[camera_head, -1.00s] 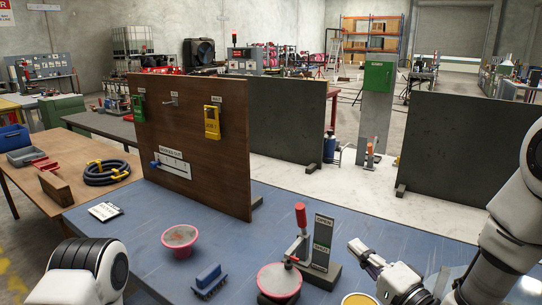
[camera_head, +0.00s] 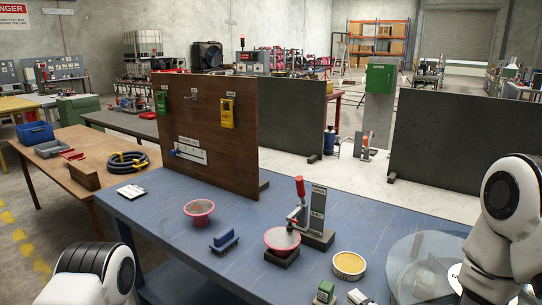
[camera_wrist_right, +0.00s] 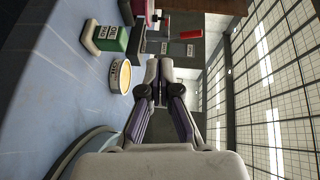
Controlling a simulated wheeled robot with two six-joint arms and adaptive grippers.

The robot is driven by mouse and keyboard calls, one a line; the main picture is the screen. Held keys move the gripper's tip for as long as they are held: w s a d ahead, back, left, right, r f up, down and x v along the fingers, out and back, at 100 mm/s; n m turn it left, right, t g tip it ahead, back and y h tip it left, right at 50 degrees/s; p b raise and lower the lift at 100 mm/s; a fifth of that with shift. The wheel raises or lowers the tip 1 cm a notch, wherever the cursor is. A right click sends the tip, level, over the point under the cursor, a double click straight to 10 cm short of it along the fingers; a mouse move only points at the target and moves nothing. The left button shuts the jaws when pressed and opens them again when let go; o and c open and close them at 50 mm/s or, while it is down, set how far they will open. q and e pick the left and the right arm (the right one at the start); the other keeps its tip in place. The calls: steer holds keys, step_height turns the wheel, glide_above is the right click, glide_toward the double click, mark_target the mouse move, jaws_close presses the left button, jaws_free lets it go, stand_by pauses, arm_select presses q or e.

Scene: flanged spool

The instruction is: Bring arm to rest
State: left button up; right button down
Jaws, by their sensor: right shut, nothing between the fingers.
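My right gripper (camera_head: 357,297) shows only its tip at the bottom edge of the head view. In the right wrist view, its fingers (camera_wrist_right: 159,76) are together with nothing between them. The gripper is apart from the objects on the blue table (camera_head: 150,235). My right arm comes in from the right edge. Of my left arm, only a rounded white and black link shows at the bottom left; the left gripper is out of view.
A clear disc (camera_head: 420,270) is at right.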

steer(key=s+d+f+n+g+h, duration=0.1)
steer(key=s+f+g+h, duration=0.15)
steer(key=s+f, duration=0.55)
steer(key=s+d+f+n+g+h, duration=0.1)
steer(key=s+f+g, duration=0.3)
steer(key=f, duration=0.9)
steer(key=s+d+f+n+g+h, duration=0.2)
steer(key=s+f+n+g, duration=0.2)
steer(key=s, duration=0.4)
steer(key=s+d+f+n+g+h, duration=0.2)
steer(key=s+d+f+n+g, duration=0.1)
steer(key=s, duration=0.6)
steer(key=f+n+g, duration=0.1)
steer(key=n, duration=0.1)
steer(key=shift+n, duration=0.3)
